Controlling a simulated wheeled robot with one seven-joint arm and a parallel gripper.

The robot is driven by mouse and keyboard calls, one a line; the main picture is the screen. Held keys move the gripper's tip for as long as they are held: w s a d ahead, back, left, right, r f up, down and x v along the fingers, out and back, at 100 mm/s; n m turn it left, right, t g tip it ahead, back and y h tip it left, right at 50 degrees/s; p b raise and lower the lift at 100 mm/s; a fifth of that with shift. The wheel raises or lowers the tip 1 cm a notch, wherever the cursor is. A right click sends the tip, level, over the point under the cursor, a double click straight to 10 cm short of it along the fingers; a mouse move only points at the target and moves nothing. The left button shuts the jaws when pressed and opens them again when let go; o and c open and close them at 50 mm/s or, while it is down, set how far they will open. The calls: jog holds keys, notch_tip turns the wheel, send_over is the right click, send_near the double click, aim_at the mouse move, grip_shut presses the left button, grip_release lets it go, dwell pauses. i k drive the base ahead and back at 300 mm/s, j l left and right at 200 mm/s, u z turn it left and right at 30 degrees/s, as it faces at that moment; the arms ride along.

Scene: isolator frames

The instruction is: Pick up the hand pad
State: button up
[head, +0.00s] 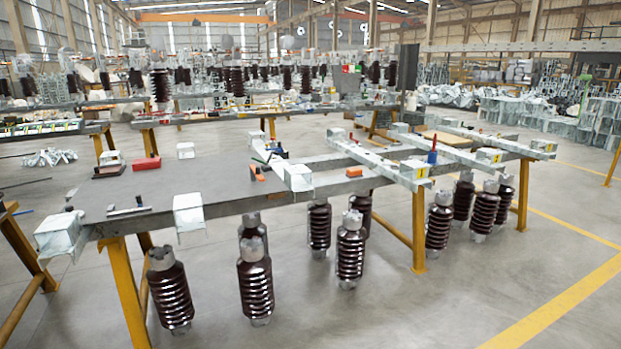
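I cannot tell for sure which thing is the hand pad. On the grey steel table (140,188) lie several small things that are too small to make out well. A red block (146,163) lies near the far left edge. A flat dark red piece (109,171) lies left of it, close to a pale metal block. A small orange block (354,172) lies on the beam to the right, and an orange angled piece (257,174) lies near the middle. My gripper is not in view.
Pale metal brackets (188,212) sit along the table's front edge. Dark ribbed insulators (254,285) stand on the floor below and in front. Yellow legs (126,290) hold up the table. A blue-and-red tool (432,152) stands upright on the right beams. Open floor lies at the right.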

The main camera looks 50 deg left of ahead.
aim_at(355, 172)
jog(key=j+u, duration=0.1)
jog(key=u, duration=1.85)
